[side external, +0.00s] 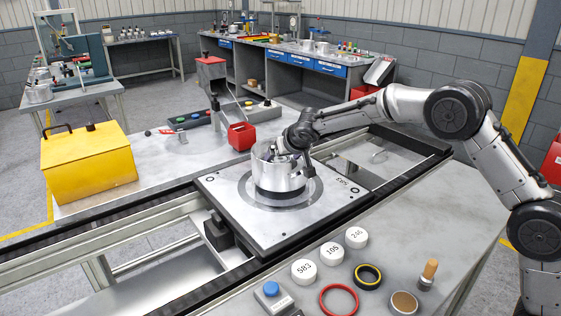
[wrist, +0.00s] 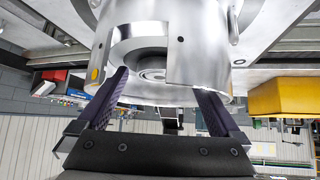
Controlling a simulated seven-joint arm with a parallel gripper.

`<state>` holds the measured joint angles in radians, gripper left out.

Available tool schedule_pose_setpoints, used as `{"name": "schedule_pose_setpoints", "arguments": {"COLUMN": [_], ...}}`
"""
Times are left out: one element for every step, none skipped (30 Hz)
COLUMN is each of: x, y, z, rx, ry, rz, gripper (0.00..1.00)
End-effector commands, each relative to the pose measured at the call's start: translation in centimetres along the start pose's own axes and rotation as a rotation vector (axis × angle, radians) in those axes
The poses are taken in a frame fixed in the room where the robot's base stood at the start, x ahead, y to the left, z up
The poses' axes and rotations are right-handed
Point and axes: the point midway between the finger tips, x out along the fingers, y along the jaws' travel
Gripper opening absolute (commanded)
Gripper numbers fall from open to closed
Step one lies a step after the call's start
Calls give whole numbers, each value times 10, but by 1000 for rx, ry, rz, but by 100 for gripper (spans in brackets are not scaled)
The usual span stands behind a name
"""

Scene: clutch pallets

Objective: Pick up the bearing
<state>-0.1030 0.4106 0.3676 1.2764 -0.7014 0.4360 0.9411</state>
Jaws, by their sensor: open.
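A silver cylindrical housing (side external: 277,178) stands on a dark ring at the middle of the square pallet plate (side external: 225,195). My gripper (side external: 287,158) is at the housing's upper right side. In the wrist view the housing (wrist: 200,45) fills the upper middle, and my open gripper (wrist: 163,82) has one dark purple finger on each side of its lower part. I cannot tell whether the fingers touch it. Round stepped metal (wrist: 153,73) shows inside the housing's cut-out. I cannot tell for sure which part is the bearing. Nothing is clearly held.
A yellow box (side external: 90,165) stands at left, and a red bin (side external: 241,136) behind the pallet. White numbered caps (side external: 331,253), a red ring (side external: 338,301), a dark ring (side external: 367,277) and a brown-topped round part (side external: 403,302) lie on the front table. Conveyor rails flank the pallet.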

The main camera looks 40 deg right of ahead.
Motion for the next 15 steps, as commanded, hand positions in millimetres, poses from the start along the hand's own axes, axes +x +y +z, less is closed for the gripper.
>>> {"name": "schedule_pose_setpoints", "arguments": {"x": [0,0,0,0,0,0,-1,-1,-1,-1,-1,-1,-1,-1,-1], "y": [0,0,0,0,0,0,0,0,0,0,0,0,0,0,0], "z": [0,0,0,0,0,0,0,0,0,0,0,0,0,0,0], "rx": [0,0,0,0,0,0,0,0,0,0,0,0,0,0,0], "ry": [1,1,1,1,0,0,0,0,0,0,0,0,0,0,0], "rz": [0,0,0,0,0,0,0,0,0,0,0,0,0,0,0], "gripper": [100,100,96,91,86,78,73,68,60,55,50,42,37,32,24]}}
